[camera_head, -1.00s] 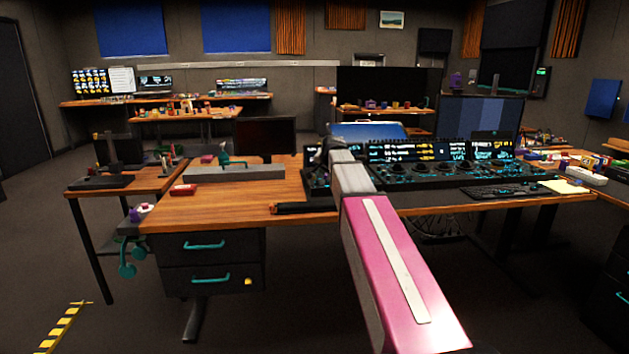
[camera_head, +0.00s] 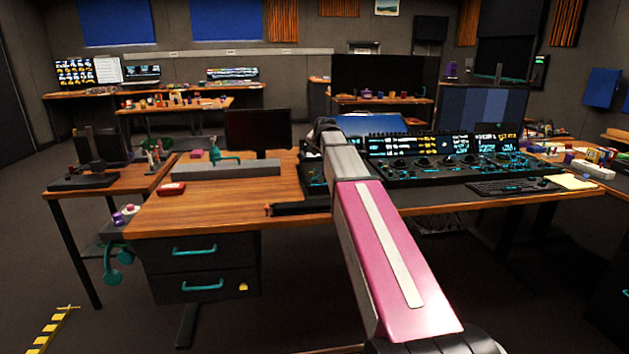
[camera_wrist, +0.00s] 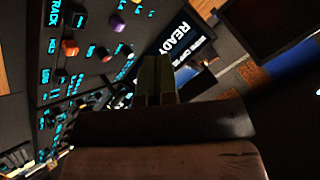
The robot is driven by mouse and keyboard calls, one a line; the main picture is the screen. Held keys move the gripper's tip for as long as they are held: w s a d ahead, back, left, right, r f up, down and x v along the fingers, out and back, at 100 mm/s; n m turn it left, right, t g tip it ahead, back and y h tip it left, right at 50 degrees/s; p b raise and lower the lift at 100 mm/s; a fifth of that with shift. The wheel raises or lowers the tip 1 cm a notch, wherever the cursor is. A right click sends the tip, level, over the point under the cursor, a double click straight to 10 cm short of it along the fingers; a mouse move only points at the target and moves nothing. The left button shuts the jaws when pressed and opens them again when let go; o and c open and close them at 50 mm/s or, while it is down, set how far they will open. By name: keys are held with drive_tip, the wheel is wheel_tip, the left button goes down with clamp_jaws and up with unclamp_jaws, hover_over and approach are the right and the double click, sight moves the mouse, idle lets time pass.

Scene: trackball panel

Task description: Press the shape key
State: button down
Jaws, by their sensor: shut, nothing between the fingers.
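The trackball panel (camera_head: 455,176) is a dark console with teal-lit controls and a row of lit displays, on the wooden desk right of my arm in the head view. The wrist view shows part of the panel (camera_wrist: 65,75) close up and tilted, with glowing labels, a purple knob (camera_wrist: 70,48) and an orange knob (camera_wrist: 76,18). A display (camera_wrist: 185,40) there reads READY. My gripper (camera_wrist: 155,62) is shut and empty, with its fingertips in front of the panel near that display. I cannot tell whether it touches anything. I cannot pick out the shape key.
A large monitor (camera_head: 483,115) stands behind the panel. A keyboard (camera_head: 513,187) lies in front at the right. Left on the desk are a grey block with a teal tool (camera_head: 225,168) and a red object (camera_head: 171,189).

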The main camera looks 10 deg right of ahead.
sight(316, 179)
drive_tip(key=shift+f, duration=4.15)
drive_tip(key=shift+f, duration=0.4)
drive_tip(key=shift+f, duration=0.5)
drive_tip(key=shift+r, duration=0.9)
drive_tip(key=shift+r, duration=2.55)
